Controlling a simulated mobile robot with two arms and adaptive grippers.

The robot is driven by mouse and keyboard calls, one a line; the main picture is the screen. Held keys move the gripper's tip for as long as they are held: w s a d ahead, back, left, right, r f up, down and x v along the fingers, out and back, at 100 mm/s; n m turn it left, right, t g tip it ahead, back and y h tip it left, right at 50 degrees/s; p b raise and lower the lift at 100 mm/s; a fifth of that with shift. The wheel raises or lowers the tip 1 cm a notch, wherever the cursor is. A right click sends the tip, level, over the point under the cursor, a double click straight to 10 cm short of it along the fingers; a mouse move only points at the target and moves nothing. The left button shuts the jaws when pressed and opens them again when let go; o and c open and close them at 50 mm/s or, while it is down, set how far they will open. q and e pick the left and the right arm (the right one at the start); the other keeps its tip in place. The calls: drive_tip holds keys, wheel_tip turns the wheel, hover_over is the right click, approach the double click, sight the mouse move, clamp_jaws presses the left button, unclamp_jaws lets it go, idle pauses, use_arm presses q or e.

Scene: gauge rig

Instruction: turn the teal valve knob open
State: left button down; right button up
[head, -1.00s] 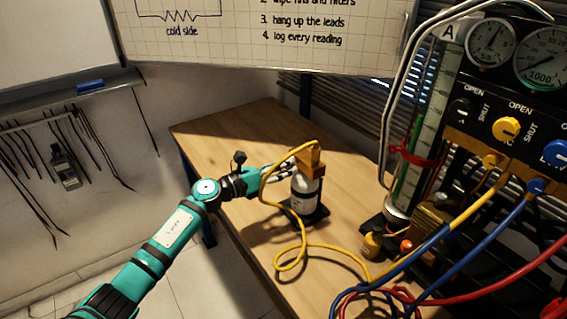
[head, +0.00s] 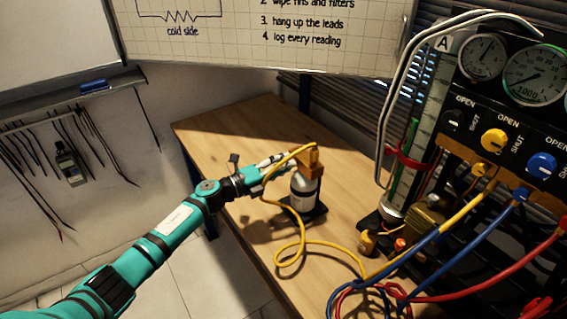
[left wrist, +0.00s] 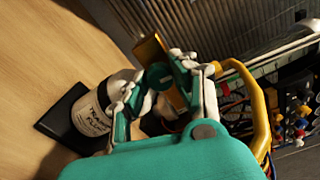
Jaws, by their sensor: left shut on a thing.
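The teal valve knob (left wrist: 158,75) shows in the left wrist view, between the two fingers of my left gripper (left wrist: 160,92). The gripper is shut on it. The knob sits at the brass valve block (left wrist: 152,50) on top of a pale bottle with a printed label (left wrist: 97,108). In the head view the bottle (head: 304,192) stands upright on the table, with the brass block (head: 313,168) above it. My left gripper (head: 283,164) reaches the block from the left, and the knob is hidden there. My right gripper is not in view.
A yellow hose (head: 290,223) runs from the brass block and loops over the wooden table (head: 225,135). The gauge panel (head: 480,120) with yellow and blue knobs stands at the right, with blue and red hoses below. The table's back left is clear.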

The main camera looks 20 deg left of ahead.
use_arm(q)
drive_tip(key=shift+n, duration=0.6)
drive_tip(key=c, duration=1)
unclamp_jaws()
drive_tip(key=shift+a, duration=0.1)
drive_tip(key=shift+c, duration=0.2)
drive_tip(key=v, duration=1.2)
drive_tip(key=shift+n, duration=0.3)
